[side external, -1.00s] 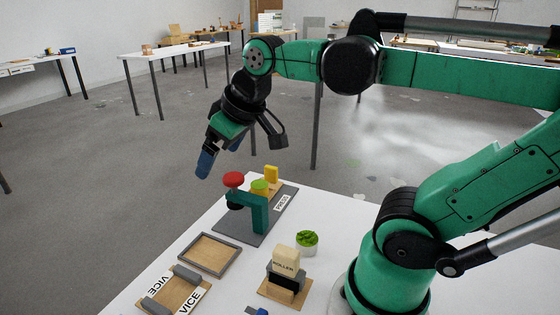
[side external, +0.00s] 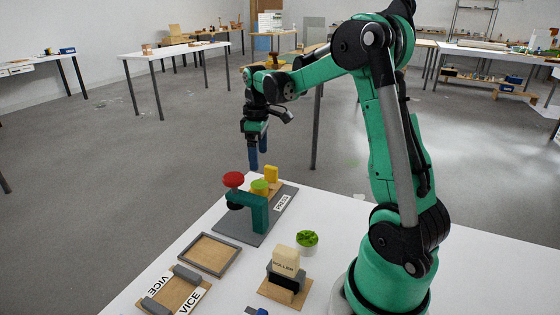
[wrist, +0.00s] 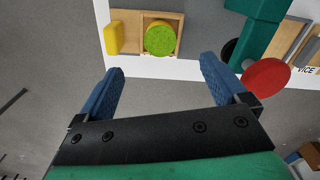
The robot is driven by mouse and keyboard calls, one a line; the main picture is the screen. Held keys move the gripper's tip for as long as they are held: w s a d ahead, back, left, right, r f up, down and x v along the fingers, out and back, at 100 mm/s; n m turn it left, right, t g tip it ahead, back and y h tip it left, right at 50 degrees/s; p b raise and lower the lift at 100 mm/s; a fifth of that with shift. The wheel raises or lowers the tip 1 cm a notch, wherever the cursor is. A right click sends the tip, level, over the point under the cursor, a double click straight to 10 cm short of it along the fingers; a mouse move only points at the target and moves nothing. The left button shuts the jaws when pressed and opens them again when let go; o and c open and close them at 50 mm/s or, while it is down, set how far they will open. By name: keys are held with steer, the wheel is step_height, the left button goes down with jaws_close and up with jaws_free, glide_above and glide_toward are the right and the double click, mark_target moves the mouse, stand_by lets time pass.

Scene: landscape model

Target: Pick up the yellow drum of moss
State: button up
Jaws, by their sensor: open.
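The yellow drum of moss (side external: 260,188) stands upright at the press, with green moss on top. In the wrist view the drum (wrist: 160,39) shows from above as a green disc with a yellow rim, in a wooden holder (wrist: 162,15). My gripper (side external: 258,161) points down above the far end of the press, higher than the drum and apart from it. In the wrist view my gripper (wrist: 162,65) has its two blue fingers spread wide with nothing between them. The drum lies ahead of the gap between the fingertips.
A yellow block (side external: 271,174) stands beside the drum. The teal press arm (side external: 262,213) with its red knob (side external: 233,179) is close by.

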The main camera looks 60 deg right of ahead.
mark_target(260, 184)
step_height(260, 184, down, 9)
steer(key=shift+r, duration=0.2)
stand_by(0.3)
jaws_close()
